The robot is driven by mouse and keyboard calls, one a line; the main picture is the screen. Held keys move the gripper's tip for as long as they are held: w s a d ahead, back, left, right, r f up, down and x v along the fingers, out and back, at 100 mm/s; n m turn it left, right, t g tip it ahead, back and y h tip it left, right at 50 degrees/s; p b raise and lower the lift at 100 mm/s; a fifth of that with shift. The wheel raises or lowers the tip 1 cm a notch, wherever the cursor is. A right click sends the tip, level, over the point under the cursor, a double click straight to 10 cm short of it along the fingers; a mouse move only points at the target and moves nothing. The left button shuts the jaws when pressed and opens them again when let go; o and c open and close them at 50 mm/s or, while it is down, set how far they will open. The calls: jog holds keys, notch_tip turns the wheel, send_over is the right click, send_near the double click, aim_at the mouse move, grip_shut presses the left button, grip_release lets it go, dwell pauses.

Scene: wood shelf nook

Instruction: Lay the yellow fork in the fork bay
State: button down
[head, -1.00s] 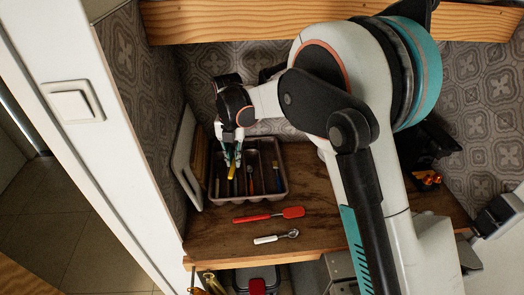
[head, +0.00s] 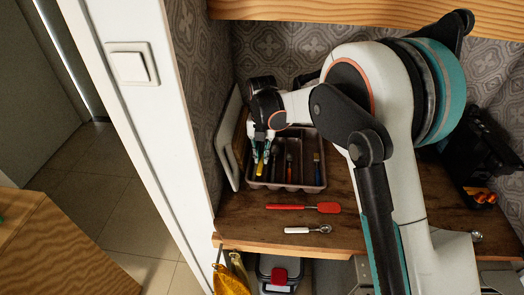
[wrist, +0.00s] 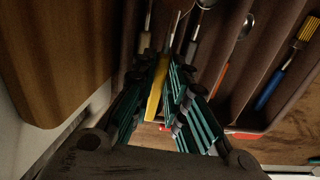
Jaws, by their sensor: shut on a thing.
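The yellow fork (wrist: 157,88) is between the fingers of my gripper (wrist: 160,110) in the wrist view. Its yellow handle is gripped and its metal end points away, over the tray. In the head view my gripper (head: 262,150) is over the left part of the dark cutlery tray (head: 321,176), and the fork's yellow handle (head: 260,168) shows below the fingers. The tray has several long bays holding utensils. I cannot tell which one is the fork bay, or whether the fork touches the tray floor.
A blue-handled brush (wrist: 270,88) lies in the tray's right bay. A red spatula (head: 303,207) and a white-handled scoop (head: 307,229) lie in front of the tray. A board (head: 230,140) leans close on the left. Open wood (head: 345,190) lies to the right.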

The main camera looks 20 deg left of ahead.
jog(key=shift+f, duration=0.25)
jog(key=c, duration=1.5)
grip_release()
jog(key=shift+r, duration=0.1)
notch_tip(320, 180, up, 12)
jog(key=shift+f, duration=0.1)
